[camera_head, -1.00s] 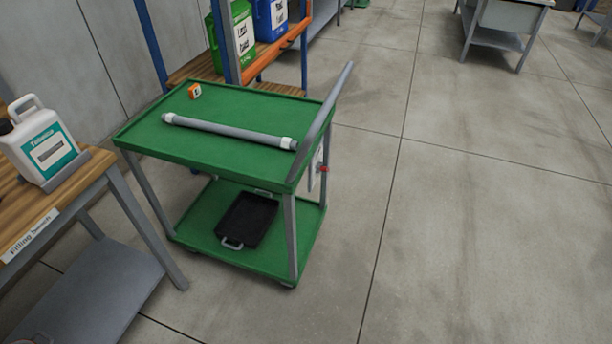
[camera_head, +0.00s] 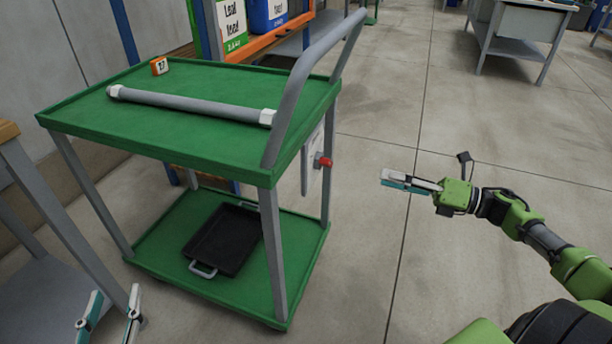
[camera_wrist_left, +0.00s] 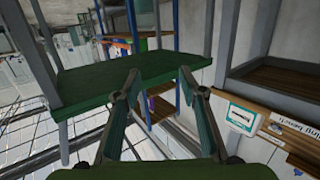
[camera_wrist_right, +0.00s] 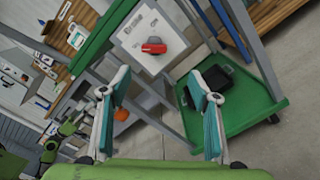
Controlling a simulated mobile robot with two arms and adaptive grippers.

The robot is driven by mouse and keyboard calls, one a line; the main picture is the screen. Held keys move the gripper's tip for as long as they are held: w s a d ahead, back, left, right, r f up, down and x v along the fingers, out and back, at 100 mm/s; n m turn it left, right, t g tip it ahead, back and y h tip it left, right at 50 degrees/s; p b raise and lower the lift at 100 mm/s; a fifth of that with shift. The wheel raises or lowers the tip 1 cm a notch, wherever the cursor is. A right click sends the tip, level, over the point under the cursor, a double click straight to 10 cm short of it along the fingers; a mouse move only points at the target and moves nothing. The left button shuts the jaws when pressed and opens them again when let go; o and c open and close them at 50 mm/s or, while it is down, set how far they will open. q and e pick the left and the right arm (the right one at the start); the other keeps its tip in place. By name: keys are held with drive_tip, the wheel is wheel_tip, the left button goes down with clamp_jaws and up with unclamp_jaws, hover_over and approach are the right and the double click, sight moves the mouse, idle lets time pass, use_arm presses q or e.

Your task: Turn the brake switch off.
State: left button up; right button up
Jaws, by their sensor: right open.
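The brake switch is a red knob (camera_head: 324,161) on a pale plate (camera_head: 313,160) at the handle end of the green cart (camera_head: 190,105). In the right wrist view the red switch (camera_wrist_right: 153,46) sits on the white plate (camera_wrist_right: 140,30), ahead of the fingers. My right gripper (camera_head: 384,178) is open and empty, to the right of the switch and apart from it. It also shows in the right wrist view (camera_wrist_right: 158,75). My left gripper (camera_head: 115,291) is open and empty, low at the cart's near left. It also shows in the left wrist view (camera_wrist_left: 158,72).
The grey handle (camera_head: 310,75) rises above the switch. Floor right of the cart is clear.

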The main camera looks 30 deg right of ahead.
drive_tip(key=a+n, duration=0.1)
drive_tip(key=b, duration=0.2)
approach(331, 165)
drive_tip(key=x, duration=0.2)
drive_tip(key=shift+g+y, duration=0.3)
drive_tip(key=shift+y, duration=0.1)
drive_tip(key=b+x, duration=0.1)
drive_tip(key=x, duration=0.5)
drive_tip(key=shift+r, duration=0.15)
drive_tip(key=shift+w+a, duration=0.45)
drive_tip(key=shift+w, duration=0.1)
use_arm(q)
drive_tip(key=s+r+t+h, duration=0.3)
drive_tip(key=r+t, duration=0.6)
drive_tip(key=r, duration=0.8)
drive_tip(key=shift+s+d, duration=0.25)
drive_tip(key=shift+s, duration=0.9)
use_arm(e)
drive_tip(key=c, duration=1.1)
